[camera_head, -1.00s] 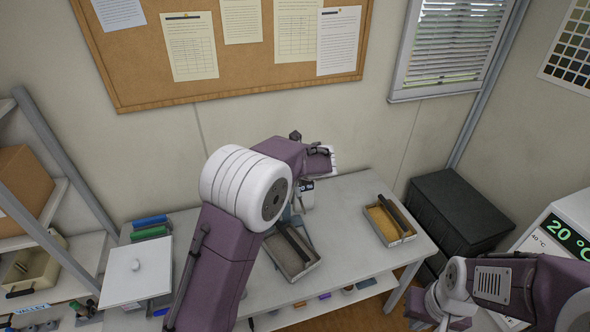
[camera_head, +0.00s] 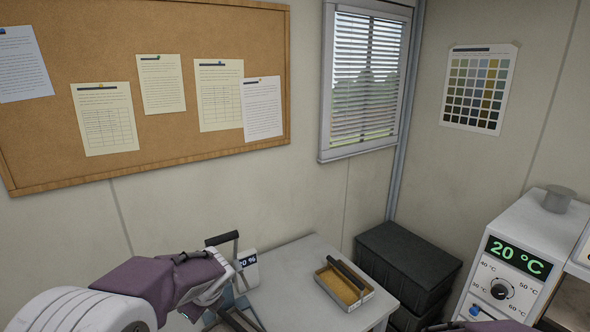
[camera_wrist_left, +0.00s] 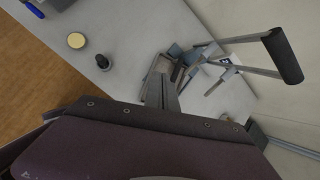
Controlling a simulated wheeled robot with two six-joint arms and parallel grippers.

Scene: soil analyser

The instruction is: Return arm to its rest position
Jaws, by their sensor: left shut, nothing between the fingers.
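My left arm comes in from the lower left in the head view, with purple links and a white joint. Its left gripper (camera_head: 212,300) is low over the table near the small percent display (camera_head: 247,260), shut and empty. In the left wrist view the gripper (camera_wrist_left: 162,88) points over the grey tabletop, its lower part hidden by my purple link. A black handle (camera_wrist_left: 283,55) on metal rods stands close beside it; it also shows in the head view (camera_head: 222,238). I cannot tell where the rods attach. My right gripper is not in view.
A dark knob (camera_wrist_left: 102,61) and a yellowish disc (camera_wrist_left: 76,40) lie on clear tabletop.

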